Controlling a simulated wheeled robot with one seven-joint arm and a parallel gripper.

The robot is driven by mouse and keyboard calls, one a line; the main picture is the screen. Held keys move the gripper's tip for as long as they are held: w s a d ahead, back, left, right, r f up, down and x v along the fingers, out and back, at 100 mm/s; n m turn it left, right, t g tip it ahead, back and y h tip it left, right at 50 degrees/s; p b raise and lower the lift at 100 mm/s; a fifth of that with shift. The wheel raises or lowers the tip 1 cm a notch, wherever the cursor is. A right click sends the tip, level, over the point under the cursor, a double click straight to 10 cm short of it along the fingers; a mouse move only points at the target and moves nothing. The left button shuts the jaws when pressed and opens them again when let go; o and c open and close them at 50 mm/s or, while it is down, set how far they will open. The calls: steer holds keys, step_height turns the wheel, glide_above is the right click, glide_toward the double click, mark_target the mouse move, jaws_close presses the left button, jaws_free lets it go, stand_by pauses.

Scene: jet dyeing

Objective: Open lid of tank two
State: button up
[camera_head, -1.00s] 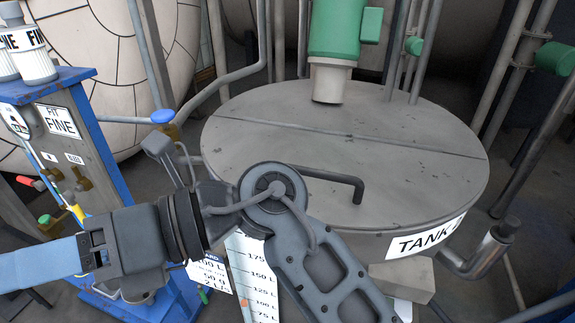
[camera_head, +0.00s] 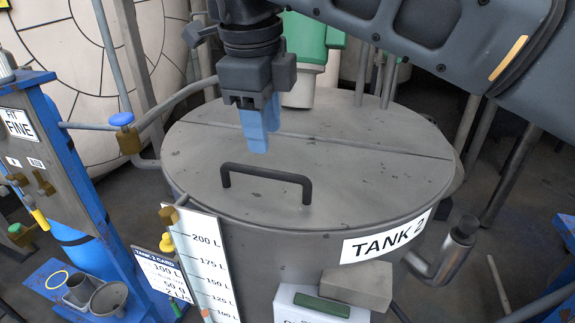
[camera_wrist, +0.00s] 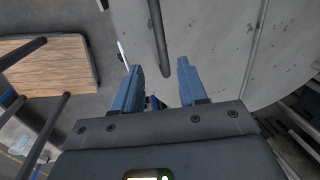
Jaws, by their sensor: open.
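Tank two (camera_head: 300,265) is a grey round tank with a "TANK 2" label on its front right. Its flat grey lid (camera_head: 350,165) is closed, with a seam running across it. A dark bar handle (camera_head: 265,172) stands on the front half of the lid. My gripper (camera_head: 259,148) points down above the lid, just behind the handle in the head view, with blue fingers. In the wrist view my gripper (camera_wrist: 157,72) has its fingers apart and empty, and the handle (camera_wrist: 158,40) shows beyond them, between the fingertips. The fingers do not appear to touch the handle.
A green motor (camera_head: 305,50) stands on the lid's back part. A blue stand (camera_head: 75,170) with a valve (camera_head: 126,135) is at left. A level scale (camera_head: 205,265) is on the tank's front. A grey block (camera_head: 357,285) and a pipe (camera_head: 450,250) are at front right.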

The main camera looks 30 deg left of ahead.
mark_target(272, 172)
steer(key=f, duration=0.2)
steer(key=w+f, duration=0.1)
steer(key=f, duration=0.4)
steer(key=shift+w+f, duration=0.25)
steer(key=shift+w, duration=0.1)
steer(key=shift+c, duration=0.3)
jaws_close()
